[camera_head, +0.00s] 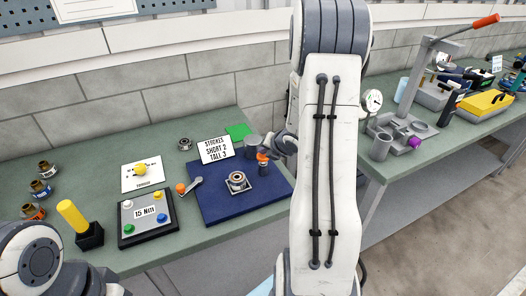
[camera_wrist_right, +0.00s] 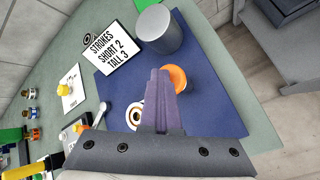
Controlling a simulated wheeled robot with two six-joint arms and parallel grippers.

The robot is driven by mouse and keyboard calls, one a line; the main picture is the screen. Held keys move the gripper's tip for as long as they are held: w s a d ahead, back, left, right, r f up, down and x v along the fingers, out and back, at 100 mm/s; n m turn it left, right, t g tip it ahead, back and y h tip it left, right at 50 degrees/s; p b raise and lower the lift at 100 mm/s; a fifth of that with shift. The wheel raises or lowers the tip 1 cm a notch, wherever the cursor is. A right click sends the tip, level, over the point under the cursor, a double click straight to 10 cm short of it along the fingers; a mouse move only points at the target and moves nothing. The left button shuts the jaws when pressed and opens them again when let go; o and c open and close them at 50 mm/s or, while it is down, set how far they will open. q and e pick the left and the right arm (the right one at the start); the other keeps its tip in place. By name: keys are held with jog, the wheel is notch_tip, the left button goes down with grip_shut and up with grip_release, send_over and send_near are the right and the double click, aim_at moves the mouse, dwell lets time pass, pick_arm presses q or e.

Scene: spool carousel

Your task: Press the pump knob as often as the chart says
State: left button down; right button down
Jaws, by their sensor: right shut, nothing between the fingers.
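The chart (camera_head: 214,150) is a white card reading STROKES, SHORT 2, TALL 3; it also shows in the right wrist view (camera_wrist_right: 103,47). An orange knob (camera_head: 263,157) is at the back right of the blue mat (camera_head: 211,206), beside a grey cylinder (camera_head: 253,143). My right gripper (camera_wrist_right: 158,75) is shut and empty. Its fingers overlap the left part of the orange knob (camera_wrist_right: 178,77) in the right wrist view; I cannot tell whether they touch it. In the head view my right arm hides these fingers. Only part of my left arm shows, its gripper out of view.
A metal ring part (camera_head: 237,181) sits in a square holder on the mat, with an orange-ended lever (camera_head: 190,186) to its left. A 15 Nm button panel (camera_head: 147,216) and a yellow post (camera_head: 73,216) stand farther left. A second bench (camera_head: 430,152) with tools is at right.

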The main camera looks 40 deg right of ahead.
aim_at(264, 157)
jog(key=shift+r+p, duration=0.65)
jog(key=shift+r, duration=0.5)
jog(key=shift+r, duration=0.1)
notch_tip(264, 157, up, 5)
jog(key=p, duration=0.4)
dwell(1.9)
